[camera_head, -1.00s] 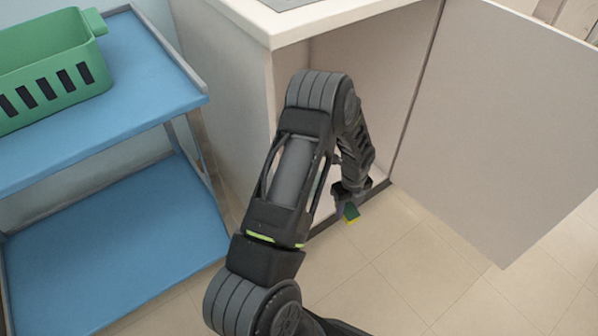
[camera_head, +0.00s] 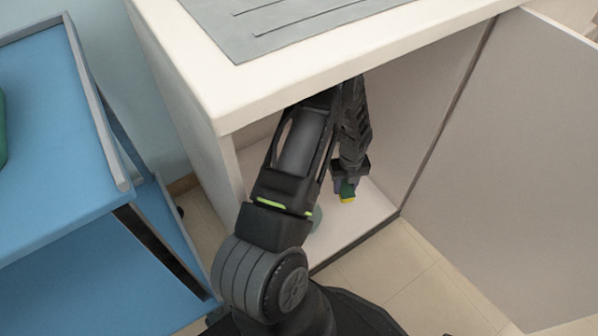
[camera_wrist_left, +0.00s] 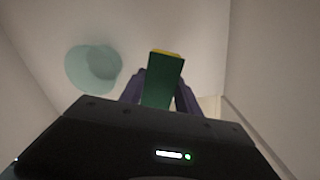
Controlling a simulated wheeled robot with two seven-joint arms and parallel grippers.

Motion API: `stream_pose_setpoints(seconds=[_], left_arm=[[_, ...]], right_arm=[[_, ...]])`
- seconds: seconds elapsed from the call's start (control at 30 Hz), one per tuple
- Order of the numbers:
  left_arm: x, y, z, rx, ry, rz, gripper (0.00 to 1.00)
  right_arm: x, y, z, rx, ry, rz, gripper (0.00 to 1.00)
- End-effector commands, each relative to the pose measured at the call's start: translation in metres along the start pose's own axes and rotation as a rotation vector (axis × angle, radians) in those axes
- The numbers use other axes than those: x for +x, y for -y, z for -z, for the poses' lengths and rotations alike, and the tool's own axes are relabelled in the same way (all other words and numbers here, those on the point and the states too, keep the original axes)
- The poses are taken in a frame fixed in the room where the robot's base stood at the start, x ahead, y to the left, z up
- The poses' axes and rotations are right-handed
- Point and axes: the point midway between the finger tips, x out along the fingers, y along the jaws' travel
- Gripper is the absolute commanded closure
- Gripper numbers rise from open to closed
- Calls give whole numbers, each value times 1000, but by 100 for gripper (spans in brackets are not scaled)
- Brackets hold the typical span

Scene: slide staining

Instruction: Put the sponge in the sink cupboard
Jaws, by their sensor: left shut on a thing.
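The sponge (camera_head: 347,192) is green and yellow and small in the head view. My left gripper (camera_head: 345,184) is shut on it and points down inside the open sink cupboard (camera_head: 415,100). In the left wrist view the sponge (camera_wrist_left: 163,80) stands between the two purple fingertips of my left gripper (camera_wrist_left: 160,92). The sponge is held above the pale cupboard floor (camera_head: 352,225), apart from it as far as I can tell. My left arm hides part of the cupboard's inside. My right gripper is not in view.
A pale green round thing (camera_wrist_left: 93,68) sits on the cupboard floor, mostly hidden behind my arm in the head view. The cupboard door (camera_head: 510,150) stands open at right. The white countertop (camera_head: 225,108) overhangs above my arm. A blue cart (camera_head: 60,130) stands at left.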

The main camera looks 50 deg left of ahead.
Motion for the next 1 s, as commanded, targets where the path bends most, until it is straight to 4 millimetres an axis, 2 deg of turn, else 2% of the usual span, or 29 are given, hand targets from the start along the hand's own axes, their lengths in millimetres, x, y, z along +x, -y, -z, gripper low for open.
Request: stream_pose_setpoints(seconds=[0.47, 0.57, 0.8, 1.0], left_arm=[[2, 0, 0, 0, -1, 0, 99], [13, 0, 0, -1, -1, -1, 99], [56, 0, 1, 0, -1, -1, 99], [63, 0, 0, -1, 0, 1, 99]], right_arm=[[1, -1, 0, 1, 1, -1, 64], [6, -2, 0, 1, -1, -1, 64], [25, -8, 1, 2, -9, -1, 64], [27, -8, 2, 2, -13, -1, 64]])
